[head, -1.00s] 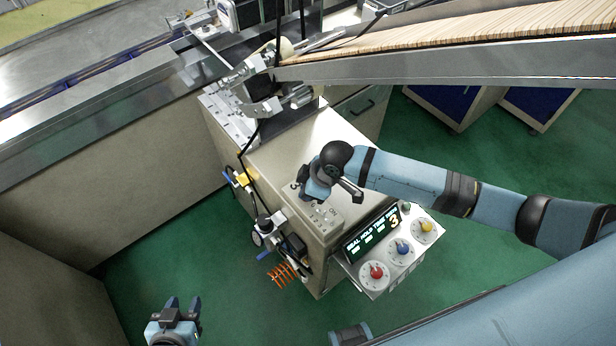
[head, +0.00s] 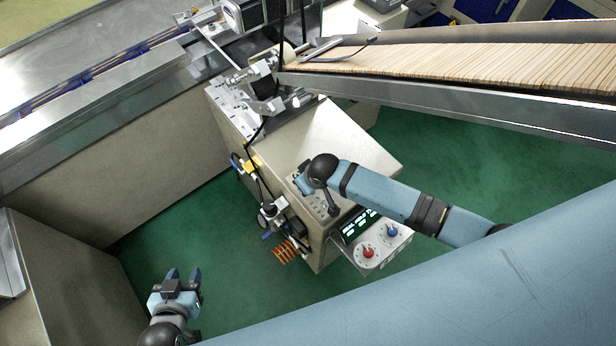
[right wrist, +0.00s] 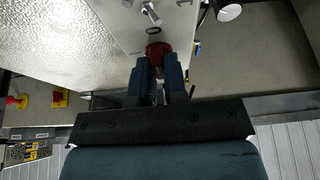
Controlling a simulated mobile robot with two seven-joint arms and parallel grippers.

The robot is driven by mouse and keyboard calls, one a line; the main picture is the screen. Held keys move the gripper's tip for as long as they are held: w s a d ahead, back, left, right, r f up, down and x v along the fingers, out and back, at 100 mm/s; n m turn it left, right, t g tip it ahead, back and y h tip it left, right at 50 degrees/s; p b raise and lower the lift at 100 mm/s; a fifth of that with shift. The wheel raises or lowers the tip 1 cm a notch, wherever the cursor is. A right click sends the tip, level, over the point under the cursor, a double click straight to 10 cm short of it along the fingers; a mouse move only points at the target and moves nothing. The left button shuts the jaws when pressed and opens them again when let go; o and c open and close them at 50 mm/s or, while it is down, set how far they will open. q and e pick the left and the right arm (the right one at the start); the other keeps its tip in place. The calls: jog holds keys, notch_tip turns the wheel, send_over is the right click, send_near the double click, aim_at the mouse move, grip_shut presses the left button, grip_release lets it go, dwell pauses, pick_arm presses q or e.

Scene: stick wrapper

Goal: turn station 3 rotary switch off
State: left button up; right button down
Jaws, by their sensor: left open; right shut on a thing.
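The light switch panel (head: 323,207) with small silver switches sits on the front corner of the beige machine cabinet. My right gripper (head: 302,182) is over the panel's far-left end and covers part of it. In the right wrist view its two blue fingers are closed on a red knob (right wrist: 158,50) on the panel face. I cannot tell which station the gripped knob belongs to. My left gripper (head: 183,278) is open and empty, above the green floor at lower left.
Cables and an orange coil (head: 286,251) hang on the cabinet's left side. A conveyor of wooden sticks (head: 480,68) runs above.

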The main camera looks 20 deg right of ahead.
dwell(0.5)
jog(key=c, duration=1.2)
grip_release()
jog(key=shift+o, duration=0.2)
jog(key=shift+r, duration=0.1)
jog(key=v, duration=1.3)
jog(key=shift+s+r+b, duration=0.25)
jog(key=shift+b, duration=0.2)
